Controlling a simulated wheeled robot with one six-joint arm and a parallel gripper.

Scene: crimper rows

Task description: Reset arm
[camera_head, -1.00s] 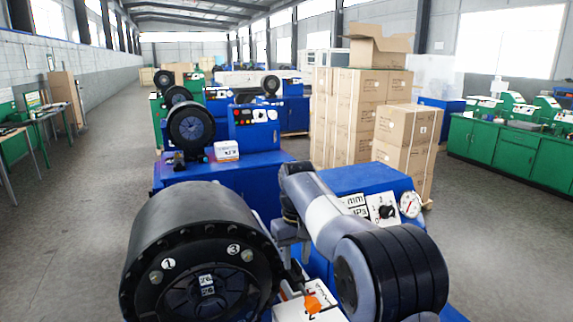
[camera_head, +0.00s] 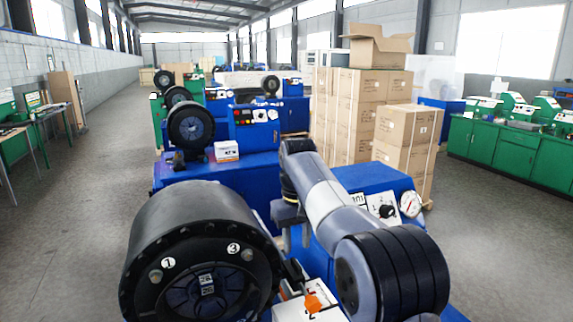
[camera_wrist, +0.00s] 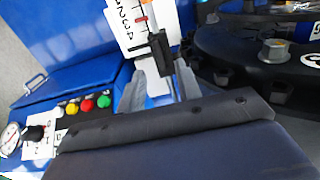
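My grey arm crosses the front of the blue crimping machine in the head view. My gripper (camera_head: 294,238) hangs between the machine's round black crimping head (camera_head: 190,225) and its blue control box (camera_head: 370,182). In the wrist view my gripper (camera_wrist: 160,95) shows two grey fingers apart, with nothing seen held between them. Beyond the fingertips are a white scale plate (camera_wrist: 125,25) and a black slider (camera_wrist: 155,48). The dark bolted crimping head (camera_wrist: 265,50) is at upper right. My own wrist part hides the lower part of the wrist view.
The control box carries a dial and a pressure gauge (camera_head: 410,204). A white box with an orange knob (camera_head: 312,302) is below my arm. More crimping machines (camera_head: 190,128) stand behind. Stacked cartons (camera_head: 360,115) are right of centre. Free floor (camera_head: 75,215) lies left.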

